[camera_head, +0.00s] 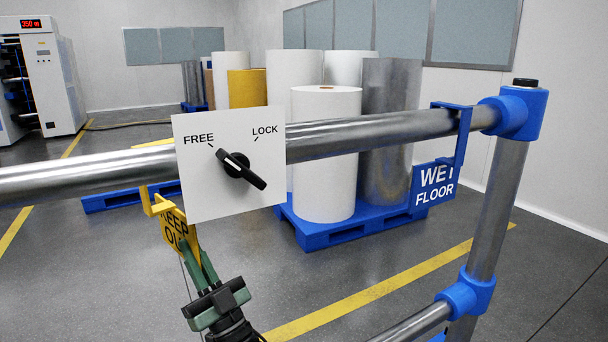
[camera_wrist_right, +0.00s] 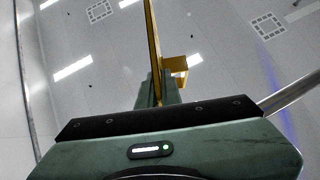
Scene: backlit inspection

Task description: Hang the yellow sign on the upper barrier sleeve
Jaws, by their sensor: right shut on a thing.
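The yellow sign (camera_head: 172,229), lettered KEEP OUT, is below the upper rail (camera_head: 90,174), partly behind the white FREE/LOCK plate. Its yellow hook (camera_head: 148,200) shows near the rail's lower edge; I cannot tell whether it touches the rail. My right gripper (camera_head: 194,262) is shut on the sign's lower part from below. In the right wrist view the sign (camera_wrist_right: 153,45) is edge-on between the fingers (camera_wrist_right: 158,92), with a bent yellow piece at its right. A blue fitting (camera_head: 512,113) joins the upper rail to the post. My left gripper is not in view.
The white plate (camera_head: 210,193) carries a black knob (camera_head: 240,170), its white mark towards FREE. A blue WET FLOOR sign (camera_head: 436,187) hangs on the rail at right. A lower blue fitting (camera_head: 468,293) is on the post (camera_head: 494,208). Rolls on a blue pallet (camera_head: 330,235) stand behind.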

